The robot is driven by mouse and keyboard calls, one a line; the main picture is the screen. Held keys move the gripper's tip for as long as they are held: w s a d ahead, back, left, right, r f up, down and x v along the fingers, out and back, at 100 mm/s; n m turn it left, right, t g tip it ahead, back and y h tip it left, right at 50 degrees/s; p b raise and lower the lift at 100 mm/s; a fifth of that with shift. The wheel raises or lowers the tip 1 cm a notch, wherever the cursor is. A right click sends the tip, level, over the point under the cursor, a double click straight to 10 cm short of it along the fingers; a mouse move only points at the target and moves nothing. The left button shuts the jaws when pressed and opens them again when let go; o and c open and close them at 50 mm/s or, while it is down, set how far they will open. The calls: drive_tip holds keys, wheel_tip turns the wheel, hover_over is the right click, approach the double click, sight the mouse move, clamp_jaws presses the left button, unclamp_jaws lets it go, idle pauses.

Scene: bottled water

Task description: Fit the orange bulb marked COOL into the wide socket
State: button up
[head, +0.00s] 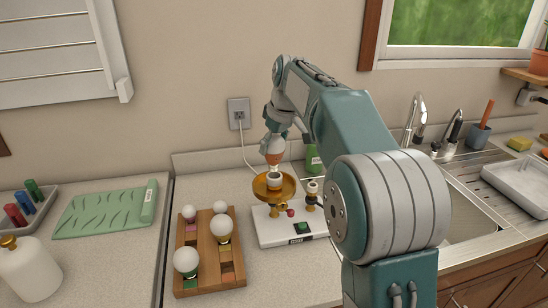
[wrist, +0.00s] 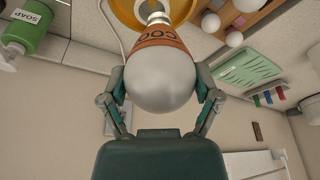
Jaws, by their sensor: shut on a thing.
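The bulb marked COOL (head: 275,158) has an orange collar and hangs upright, base down, from my gripper (head: 275,137). In the wrist view its white globe (wrist: 162,82) sits between my two fingers, and the letters "COO" show on the collar. My gripper is shut on the globe. Right below the bulb is the wide white socket (head: 274,182) in a gold dish (head: 262,191) on the white lamp base (head: 270,231). I cannot tell whether the bulb's base touches the socket. A narrower socket (head: 312,187) stands to its right.
A wooden tray (head: 207,286) with several white bulbs lies to the left of the base. A green soap bottle (head: 313,158) stands behind the base, and it also shows in the wrist view (wrist: 32,28). A cord runs up to the wall outlet (head: 239,112). The sink is to the right.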

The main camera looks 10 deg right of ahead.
sight(274, 157)
drive_tip(key=shift+w+d+f, duration=0.15)
drive_tip(key=shift+w+f, duration=0.25)
drive_tip(key=shift+f, duration=0.1)
drive_tip(key=shift+s+d+x, duration=0.15)
drive_tip(key=shift+x, duration=0.75)
drive_tip(key=shift+s+d+x, duration=0.15)
drive_tip(key=shift+x, duration=0.75)
drive_tip(key=shift+c, duration=0.5)
drive_tip(key=o, duration=1.1)
drive_tip(key=shift+f, duration=0.15)
drive_tip(key=shift+c, duration=0.2)
drive_tip(key=shift+r, duration=0.25)
